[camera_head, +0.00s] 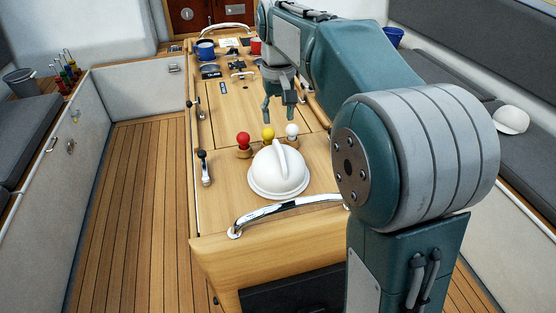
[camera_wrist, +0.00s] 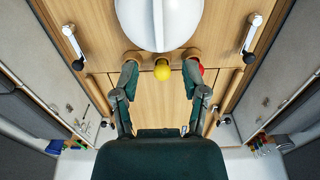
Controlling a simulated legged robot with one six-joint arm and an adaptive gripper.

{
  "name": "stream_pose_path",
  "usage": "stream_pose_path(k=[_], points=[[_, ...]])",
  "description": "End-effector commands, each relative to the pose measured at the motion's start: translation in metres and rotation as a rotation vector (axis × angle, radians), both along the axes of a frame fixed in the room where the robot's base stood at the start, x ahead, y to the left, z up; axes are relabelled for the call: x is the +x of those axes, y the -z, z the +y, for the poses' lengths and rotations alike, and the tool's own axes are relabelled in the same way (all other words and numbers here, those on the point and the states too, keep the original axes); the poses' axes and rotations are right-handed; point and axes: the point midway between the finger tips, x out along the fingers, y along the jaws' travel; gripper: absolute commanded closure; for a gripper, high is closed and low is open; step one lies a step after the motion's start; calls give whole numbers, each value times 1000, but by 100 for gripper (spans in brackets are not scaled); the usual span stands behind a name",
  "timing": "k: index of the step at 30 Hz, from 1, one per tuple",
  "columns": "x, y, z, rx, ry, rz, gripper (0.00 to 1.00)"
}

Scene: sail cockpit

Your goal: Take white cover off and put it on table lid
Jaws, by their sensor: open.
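The white cover (camera_head: 278,172) is a dome with a raised ridge handle, sitting on the near part of the wooden table lid (camera_head: 228,200). In the wrist view the cover (camera_wrist: 160,22) shows at the top, cut off by the frame edge, beyond my fingertips. My gripper (camera_head: 278,116) is open and empty, above the table behind the cover. In the wrist view my gripper (camera_wrist: 160,74) has its fingers apart, with the yellow knob (camera_wrist: 162,73) showing between them.
Red (camera_head: 243,139), yellow (camera_head: 268,133) and white (camera_head: 292,131) knobs stand just behind the cover. A chrome rail (camera_head: 290,210) runs along the near edge. A black-knobbed lever (camera_head: 205,166) is at the left. Blue (camera_head: 205,48) and red (camera_head: 255,46) mugs stand at the far end.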

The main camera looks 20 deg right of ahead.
Motion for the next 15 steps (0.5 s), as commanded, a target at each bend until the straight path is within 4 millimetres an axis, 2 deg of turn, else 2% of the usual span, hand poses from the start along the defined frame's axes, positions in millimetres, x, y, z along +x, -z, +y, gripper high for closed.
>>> stream_pose_path(k=[3,11,15], points=[[0,21,0,0,0,3,43],[0,45,0,0,0,2,43],[2,68,-1,0,0,3,43]])
